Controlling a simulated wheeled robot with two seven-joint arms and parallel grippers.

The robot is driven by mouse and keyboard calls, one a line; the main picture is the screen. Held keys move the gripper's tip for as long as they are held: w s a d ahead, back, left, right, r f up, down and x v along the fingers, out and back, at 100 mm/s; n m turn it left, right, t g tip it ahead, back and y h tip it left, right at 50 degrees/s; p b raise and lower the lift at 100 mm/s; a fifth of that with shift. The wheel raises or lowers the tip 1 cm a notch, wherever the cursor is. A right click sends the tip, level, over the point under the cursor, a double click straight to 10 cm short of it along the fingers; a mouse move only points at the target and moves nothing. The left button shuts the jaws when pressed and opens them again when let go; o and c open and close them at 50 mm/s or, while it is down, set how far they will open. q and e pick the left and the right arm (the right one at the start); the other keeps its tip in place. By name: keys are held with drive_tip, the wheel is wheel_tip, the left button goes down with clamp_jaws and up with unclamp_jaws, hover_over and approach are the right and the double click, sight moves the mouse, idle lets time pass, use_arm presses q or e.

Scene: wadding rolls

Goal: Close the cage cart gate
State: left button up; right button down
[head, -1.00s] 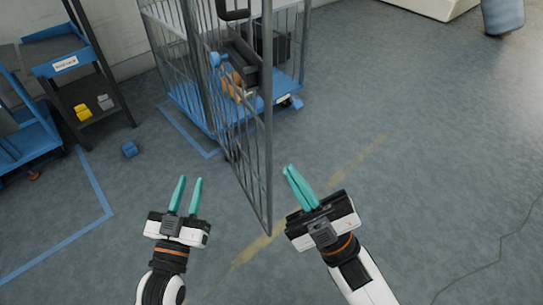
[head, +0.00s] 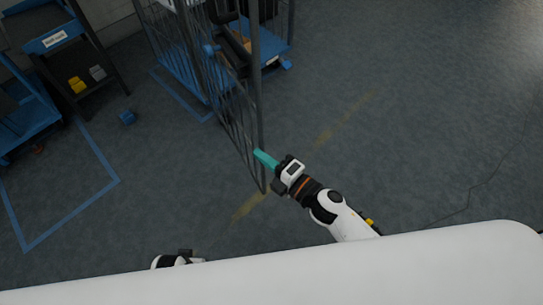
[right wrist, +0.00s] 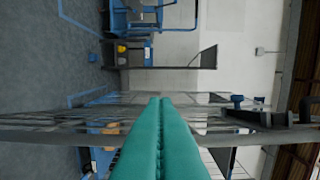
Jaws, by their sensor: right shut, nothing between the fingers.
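The cage cart (head: 179,72) has grey wire sides and a blue base, at the upper middle of the head view. Its barred gate (head: 258,105) stands swung open, its free edge toward me. My right gripper (head: 258,154) is shut and empty, its teal fingertips at the gate's outer post; I cannot tell whether they touch. In the right wrist view the closed fingers (right wrist: 161,104) point at the gate bars (right wrist: 50,134), which cross behind them. My left gripper (head: 178,260) is mostly hidden behind my white body at the bottom; its fingers do not show.
A dark shelf trolley (head: 58,60) with yellow and grey items stands at the upper left. A small blue block (head: 127,118) lies on the floor near it. Blue floor lines (head: 100,158) mark bays. The floor right of the gate is clear.

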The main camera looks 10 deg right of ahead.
sight(262, 138)
drive_tip(key=w, duration=0.5)
drive_tip(key=shift+w+a, duration=0.3)
drive_tip(key=shift+w, duration=0.05)
drive_tip(key=shift+w+d, duration=0.1)
drive_tip(key=shift+d, duration=0.2)
drive_tip(key=shift+d, duration=0.15)
